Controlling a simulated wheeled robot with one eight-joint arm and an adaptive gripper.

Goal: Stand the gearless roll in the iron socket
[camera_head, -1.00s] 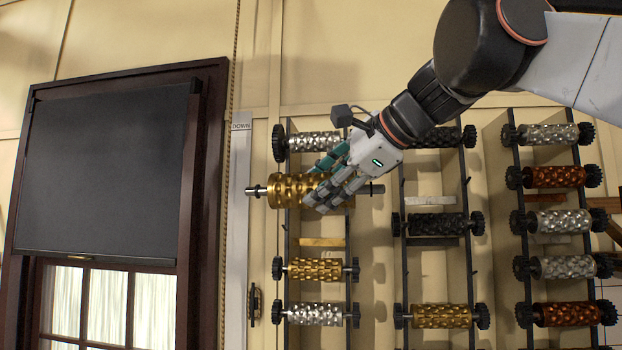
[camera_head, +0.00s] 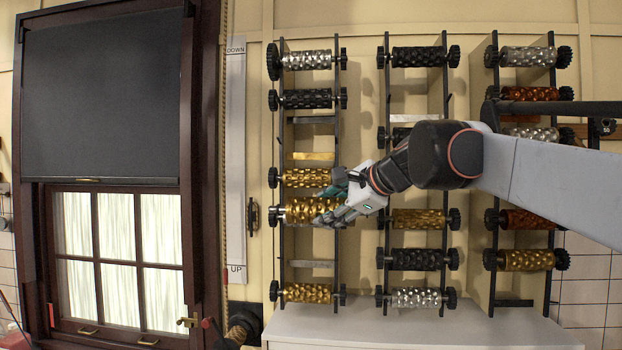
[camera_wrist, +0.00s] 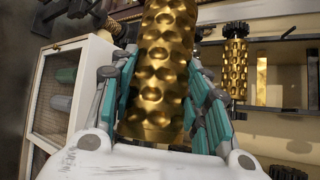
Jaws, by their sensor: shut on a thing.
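My gripper (camera_head: 340,205) is shut on a gold dimpled roll (camera_head: 303,210), in front of the lower half of the left rack. In the wrist view the gold roll (camera_wrist: 165,65) runs between the teal fingers (camera_wrist: 165,105). Its visible end there has no gear; its far end is cut off by the frame. Empty bays show a dark plate (camera_head: 310,119), a gold plate (camera_head: 311,156) and a grey plate (camera_head: 310,264). I cannot single out the iron socket.
Three racks hold several geared rolls, such as a silver one (camera_head: 306,60), a black one (camera_head: 306,98) and a gold one (camera_head: 306,178) close above the held roll. A white counter (camera_head: 400,326) lies below. A window with a dark blind (camera_head: 105,95) is at left.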

